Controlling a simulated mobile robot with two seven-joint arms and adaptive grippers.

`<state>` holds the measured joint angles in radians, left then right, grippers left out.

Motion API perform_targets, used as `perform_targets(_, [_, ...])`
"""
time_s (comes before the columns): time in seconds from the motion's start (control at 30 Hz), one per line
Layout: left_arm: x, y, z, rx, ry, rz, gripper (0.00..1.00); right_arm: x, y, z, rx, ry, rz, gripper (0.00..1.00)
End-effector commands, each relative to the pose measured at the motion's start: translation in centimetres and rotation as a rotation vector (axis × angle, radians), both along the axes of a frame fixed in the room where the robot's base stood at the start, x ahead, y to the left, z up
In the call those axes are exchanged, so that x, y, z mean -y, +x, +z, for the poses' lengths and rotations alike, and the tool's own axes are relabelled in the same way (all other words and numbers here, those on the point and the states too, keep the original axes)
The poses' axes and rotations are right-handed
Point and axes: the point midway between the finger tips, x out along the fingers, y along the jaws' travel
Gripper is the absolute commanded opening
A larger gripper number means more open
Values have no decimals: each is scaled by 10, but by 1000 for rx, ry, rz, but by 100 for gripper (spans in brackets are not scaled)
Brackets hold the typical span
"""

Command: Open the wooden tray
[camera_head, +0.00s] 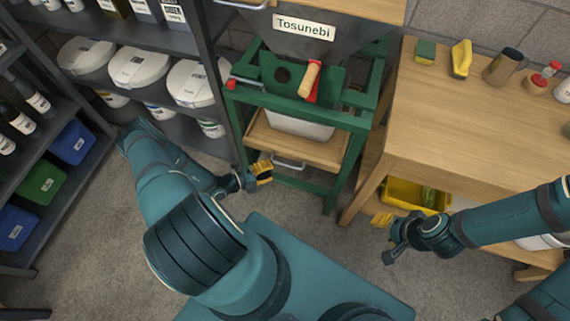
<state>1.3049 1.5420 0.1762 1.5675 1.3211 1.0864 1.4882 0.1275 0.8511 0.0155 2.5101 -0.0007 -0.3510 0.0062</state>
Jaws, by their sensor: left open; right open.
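The wooden tray (258,134) sits low in a green metal frame (340,172), under the machine labelled Tosunebi. It has a metal bar handle (288,162) on its front, and a white tub (298,127) stands in it. How far the tray sticks out of the frame is hard to tell. My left gripper (262,173) is open and empty, just left of the handle and apart from it as far as I can see. My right gripper (384,238) is open and empty, over the floor in front of the wooden table.
The wooden table (450,115) stands right of the frame, with a yellow bin (415,194) beneath it. Dark shelves with white tubs (140,68) stand at the left. A red-and-wood lever (311,80) projects above the tray. The floor (310,228) before the frame is clear.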

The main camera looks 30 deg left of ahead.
Motion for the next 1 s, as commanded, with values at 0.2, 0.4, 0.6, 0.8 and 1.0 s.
perform_targets(0.2, [22, 33, -6, 1, 0, -2, 41, 0, 0, -2, -1, 0, 1, 47])
perform_targets(0.4, [32, 50, -8, 1, 1, -2, 41, 0, -1, -3, -2, 0, 2, 47])
perform_targets(0.6, [34, 54, -9, 1, 1, -1, 41, 0, -1, -3, -2, 0, 2, 47])
perform_targets(0.8, [34, 54, -9, 1, 1, -1, 40, 0, -1, -3, -2, 0, 2, 47])
perform_targets(1.0, [34, 54, -9, 1, 1, -1, 0, 0, -1, -3, -2, 0, 2, 47])
